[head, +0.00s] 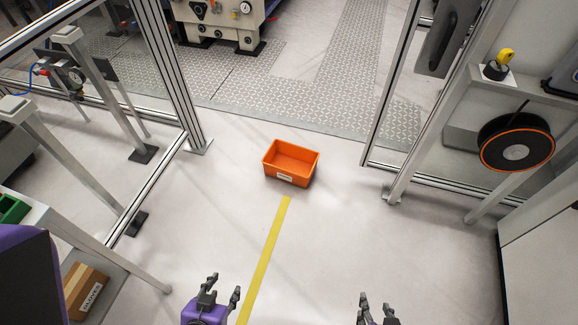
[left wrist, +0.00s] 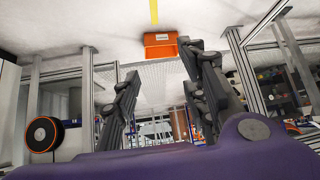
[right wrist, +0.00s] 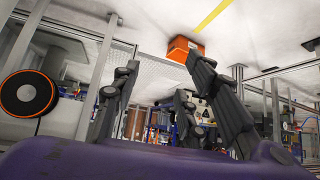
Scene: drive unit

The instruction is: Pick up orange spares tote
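The orange spares tote (head: 291,163) sits upright on the pale floor ahead, in the opening between two framed fence panels. It looks empty and has a white label on its near side. It also shows upside down in the left wrist view (left wrist: 160,45) and the right wrist view (right wrist: 184,48). My left gripper (head: 223,285) is open and empty at the bottom of the head view. My right gripper (head: 374,302) is open and empty to its right. Both grippers are well short of the tote and apart from it.
A yellow floor line (head: 265,258) runs toward the tote. Fence posts stand left (head: 180,100) and right (head: 397,170) of the opening. A cable reel (head: 516,143) hangs at right. A cardboard box (head: 84,291) lies at lower left. The floor between me and the tote is clear.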

